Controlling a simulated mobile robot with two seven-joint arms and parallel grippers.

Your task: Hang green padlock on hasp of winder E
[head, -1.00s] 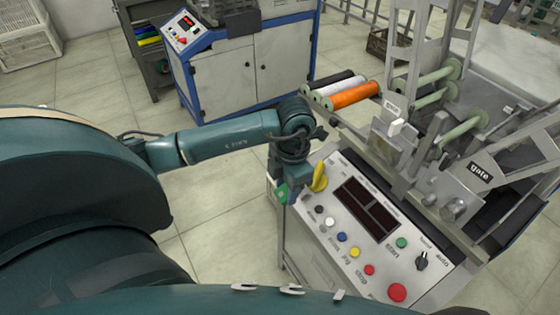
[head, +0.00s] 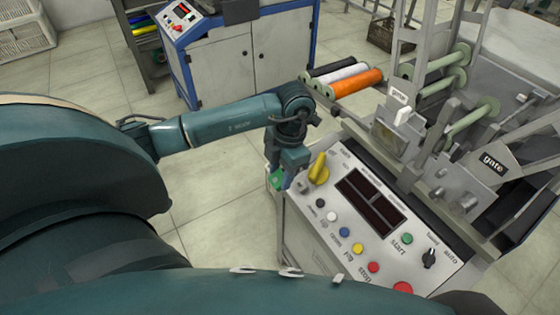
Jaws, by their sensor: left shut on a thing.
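The green padlock (head: 276,181) shows as a small green patch at my left gripper, partly hidden by the fingers. My left gripper (head: 281,178) is shut on it, at the upper left edge of the winder's control panel (head: 328,240). A yellow rotary handle (head: 318,168) stands on the panel just right of the gripper, apart from the padlock. I cannot make out the hasp clearly or read a letter on this winder. The padlock's shackle cannot be made out. My right gripper is not in view.
The panel carries dark displays (head: 370,202), several coloured buttons and a black selector (head: 430,258). A blue-framed cabinet (head: 235,60) stands at the back. Open floor (head: 215,215) lies left of the panel.

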